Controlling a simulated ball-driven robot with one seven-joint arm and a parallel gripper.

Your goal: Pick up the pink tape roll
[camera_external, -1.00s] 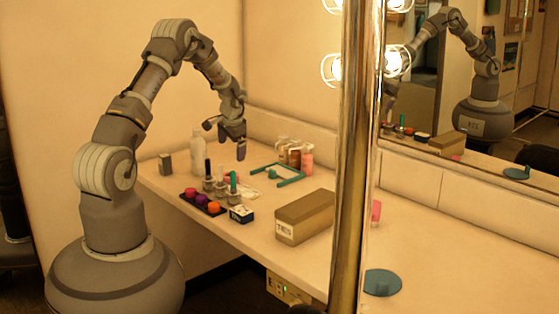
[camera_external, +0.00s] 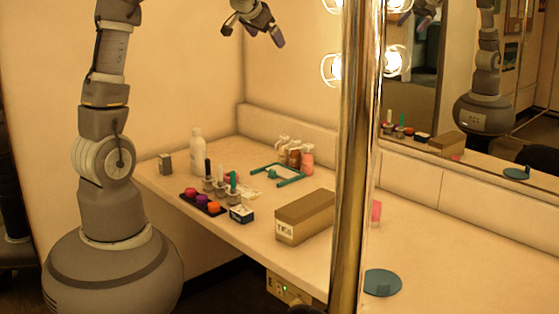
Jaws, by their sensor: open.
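My gripper (camera_external: 254,34) is open and empty, high above the counter near the top of the picture. It is well apart from everything on the counter.
Jars with brushes (camera_external: 220,188), a dark tray with coloured pots (camera_external: 202,203), a small box (camera_external: 241,214) and a white bottle (camera_external: 197,152) crowd the left. A teal frame (camera_external: 290,182), pump bottles (camera_external: 306,158) and a brown box (camera_external: 305,217) stand right. The metal pole (camera_external: 352,160) blocks some view.

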